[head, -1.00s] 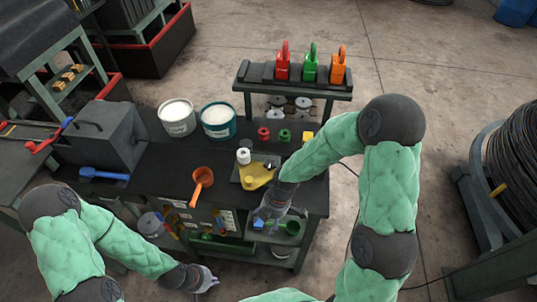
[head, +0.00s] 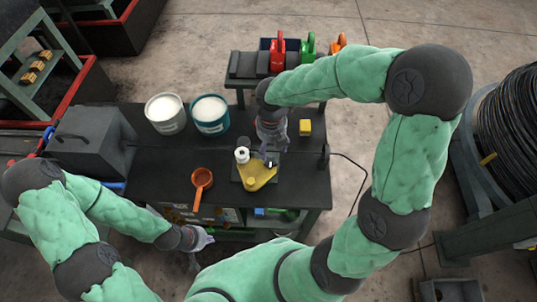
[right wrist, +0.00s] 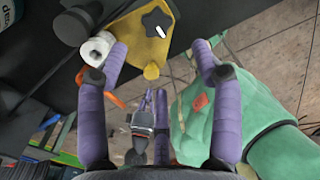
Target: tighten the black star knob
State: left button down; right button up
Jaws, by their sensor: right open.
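The black star knob (right wrist: 157,23) sits on a yellow plate (right wrist: 128,38) in the right wrist view. A white mark shows on the knob. In the head view the yellow plate (head: 258,179) lies on the dark bench, and the knob (head: 271,162) is partly covered by my right gripper (head: 268,149). The right gripper (right wrist: 160,52) is open and empty, its purple fingers spread to either side of the knob in the wrist view; no contact is visible. My left gripper (head: 205,239) hangs at the bench's front edge; its fingers are too small to read.
A white roll (head: 242,155) stands close beside the plate. An orange ladle (head: 202,180), two tubs, white-rimmed (head: 165,112) and teal (head: 209,113), and a yellow block (head: 305,128) are on the bench. Red (head: 277,57) and green (head: 308,46) tools stand on the back shelf.

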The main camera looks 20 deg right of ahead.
aim_at(271, 163)
notch_tip(271, 163, down, 9)
jog(key=shift+w+f+b, duration=0.1)
jog(key=shift+b, duration=0.6)
jog(key=shift+w+f, duration=0.1)
jog(key=shift+f, duration=0.2)
jog(key=shift+c, duration=0.3)
jog(key=c, duration=1.1)
